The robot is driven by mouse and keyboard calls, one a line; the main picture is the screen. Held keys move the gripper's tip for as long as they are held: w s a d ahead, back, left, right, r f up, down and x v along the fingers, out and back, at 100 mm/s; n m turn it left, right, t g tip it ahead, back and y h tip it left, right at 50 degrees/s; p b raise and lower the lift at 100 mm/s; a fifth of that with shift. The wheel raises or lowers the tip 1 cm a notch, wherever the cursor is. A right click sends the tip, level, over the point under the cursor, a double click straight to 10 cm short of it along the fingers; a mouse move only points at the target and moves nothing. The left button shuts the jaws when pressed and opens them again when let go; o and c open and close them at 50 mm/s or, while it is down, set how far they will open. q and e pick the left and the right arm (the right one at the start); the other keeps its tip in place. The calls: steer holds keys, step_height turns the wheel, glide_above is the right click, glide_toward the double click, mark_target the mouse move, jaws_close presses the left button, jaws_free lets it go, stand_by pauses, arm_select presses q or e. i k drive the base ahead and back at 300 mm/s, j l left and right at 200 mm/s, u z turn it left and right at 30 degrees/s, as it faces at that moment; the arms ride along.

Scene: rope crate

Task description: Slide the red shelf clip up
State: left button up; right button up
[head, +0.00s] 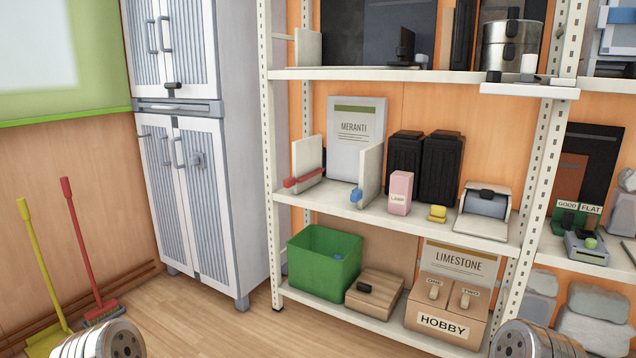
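The red shelf clip (303,178) is a red bar with a rounded front end. It sits low against the foot of a white upright panel (307,157) at the left end of the middle shelf (410,218). A similar white panel (370,172) with a blue piece (355,195) at its foot stands to the right. Neither of my grippers shows. Only rounded grey links of my arms show at the bottom left and bottom right edges, well below and in front of the clip.
Between the panels stands a MERANTI card (352,140). Black containers (422,165), a pink LAMP box (400,190) and a yellow item (437,213) stand farther right. A perforated post (268,170) borders the shelf's left end. A green crate (323,260) is below.

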mark_target(288, 183)
steer(key=i+j, duration=0.2)
steer(key=j, duration=0.2)
steer(key=i+z, duration=0.15)
steer(key=i, duration=0.2)
steer(key=i+j+z, duration=0.2)
steer(key=i+l, duration=0.05)
steer(key=i, duration=0.05)
